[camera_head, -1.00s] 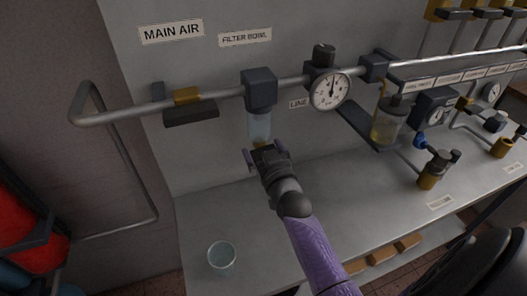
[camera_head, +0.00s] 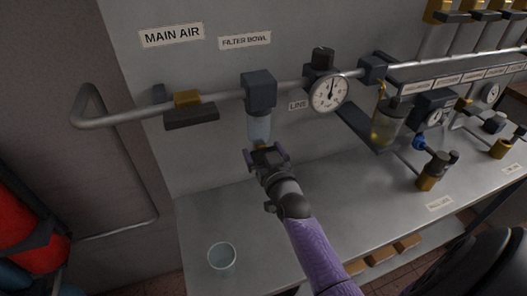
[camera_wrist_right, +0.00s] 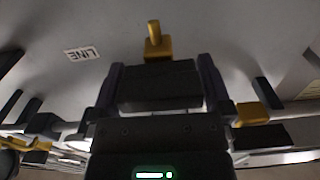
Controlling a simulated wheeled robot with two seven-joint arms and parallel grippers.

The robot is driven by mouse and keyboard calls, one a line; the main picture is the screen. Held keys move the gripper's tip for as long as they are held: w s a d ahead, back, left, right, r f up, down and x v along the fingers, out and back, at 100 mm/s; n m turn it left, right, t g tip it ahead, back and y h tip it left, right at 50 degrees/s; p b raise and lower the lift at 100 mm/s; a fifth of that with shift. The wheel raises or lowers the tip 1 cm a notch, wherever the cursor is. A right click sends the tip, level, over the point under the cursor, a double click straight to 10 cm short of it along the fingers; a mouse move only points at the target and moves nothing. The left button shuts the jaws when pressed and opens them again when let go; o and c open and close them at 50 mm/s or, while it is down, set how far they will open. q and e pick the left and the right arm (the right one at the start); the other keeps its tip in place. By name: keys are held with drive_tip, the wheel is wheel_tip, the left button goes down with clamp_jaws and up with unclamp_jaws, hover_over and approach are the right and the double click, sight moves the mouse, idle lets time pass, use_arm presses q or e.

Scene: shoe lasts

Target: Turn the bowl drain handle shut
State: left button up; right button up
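The filter bowl (camera_head: 259,127) is a clear cup hanging upright under a dark square head (camera_head: 260,91) on the pipe. Its small brass drain (camera_head: 262,147) is at the bottom, mostly hidden by my gripper in the head view. In the right wrist view the brass drain piece (camera_wrist_right: 154,42) stands out at top centre. My right gripper (camera_head: 266,156) is just below the bowl, its fingers spread apart. In the wrist view the two fingers of the right gripper (camera_wrist_right: 160,75) stand well apart; I cannot tell whether either touches the drain. My left gripper is not in view.
A brass-and-black main air valve (camera_head: 189,108) is left on the pipe (camera_head: 110,117). A pressure gauge (camera_head: 329,92) and an oil-coloured bowl (camera_head: 386,127) are to the right. A glass cup (camera_head: 222,256) stands on the bench (camera_head: 200,220). Free bench lies left of my arm.

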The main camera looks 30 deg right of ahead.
drive_tip(key=p+v, duration=0.1)
drive_tip(key=v, duration=0.9)
idle(0.3)
